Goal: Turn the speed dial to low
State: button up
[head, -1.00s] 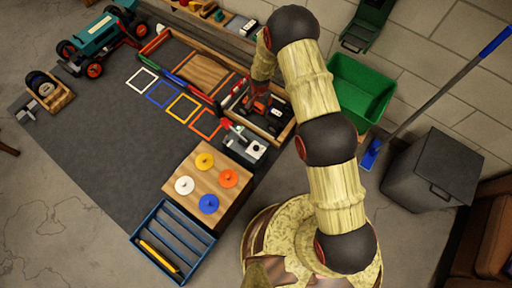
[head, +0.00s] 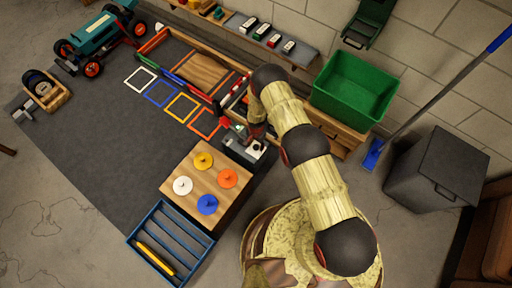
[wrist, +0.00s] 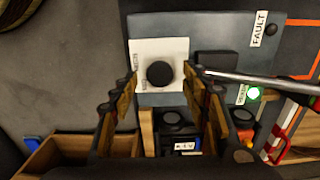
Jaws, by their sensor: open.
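The grey control box (head: 243,150) stands on the mat's right edge in the head view, partly hidden by my arm. In the wrist view its panel (wrist: 225,28) fills the upper middle. A round black dial (wrist: 160,74) sits on a white label (wrist: 148,49); the label print is too small to read, and I cannot tell the dial's setting. My gripper (wrist: 161,80) is open, with one finger to each side of the dial. I cannot tell whether either finger touches it. In the head view my gripper is at the box, its fingers unclear.
The panel also has a FAULT label (wrist: 262,28), a lit green light (wrist: 253,93) and a dark block (wrist: 216,64). A metal rod (wrist: 255,79) crosses near the right finger. A wooden board with coloured discs (head: 187,163) stands close by. A green bin (head: 353,88) is behind.

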jog(key=shift+f, duration=0.85)
jog(key=shift+c, duration=1.4)
jog(key=c, duration=0.8)
jog(key=shift+c, duration=0.5)
